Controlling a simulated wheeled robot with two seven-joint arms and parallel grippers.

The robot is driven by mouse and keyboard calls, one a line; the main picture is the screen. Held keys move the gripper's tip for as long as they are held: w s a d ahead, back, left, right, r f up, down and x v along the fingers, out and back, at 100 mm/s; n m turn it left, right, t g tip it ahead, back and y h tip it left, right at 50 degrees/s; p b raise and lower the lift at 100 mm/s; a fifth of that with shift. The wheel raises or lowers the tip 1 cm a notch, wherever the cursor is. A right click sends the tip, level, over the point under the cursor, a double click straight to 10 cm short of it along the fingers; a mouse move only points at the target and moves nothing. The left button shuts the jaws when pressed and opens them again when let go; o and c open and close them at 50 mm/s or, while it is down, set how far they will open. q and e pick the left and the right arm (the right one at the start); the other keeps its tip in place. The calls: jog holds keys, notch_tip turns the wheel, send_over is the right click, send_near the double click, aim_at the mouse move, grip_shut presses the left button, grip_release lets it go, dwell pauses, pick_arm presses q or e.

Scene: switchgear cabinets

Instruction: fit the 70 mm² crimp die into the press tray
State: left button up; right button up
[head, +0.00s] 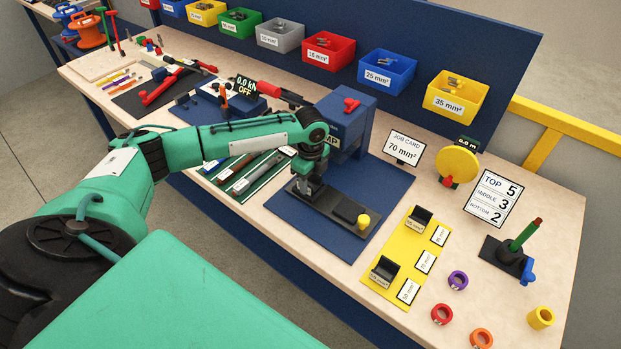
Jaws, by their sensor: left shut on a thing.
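My left gripper (308,190) points down over the left part of the dark press tray (335,211) and is shut on a small grey thing, apparently a crimp die. The fingers hide most of it, and I cannot tell whether it rests in the tray. The tray lies on a blue base in front of the blue press (352,112), with a black block and a yellow knob (363,221) at its right end. The yellow die mat (398,257) bears two dark dies (385,269) and several labels; its middle spot is bare. My right gripper is not in view.
A job card (403,149) reads 70 mm². Coloured rings (458,280) and a post stand (507,256) are at the right. Tools on a green mat (245,176) lie left of the tray. Labelled bins (388,73) line the back panel.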

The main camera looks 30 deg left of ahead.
pick_arm(q)
jog(key=o, duration=1.3)
notch_tip(320, 180, up, 6)
jog(key=shift+r+b, duration=0.25)
jog(key=shift+b, duration=0.75)
jog(key=shift+r, duration=0.45)
jog(key=shift+s, duration=0.1)
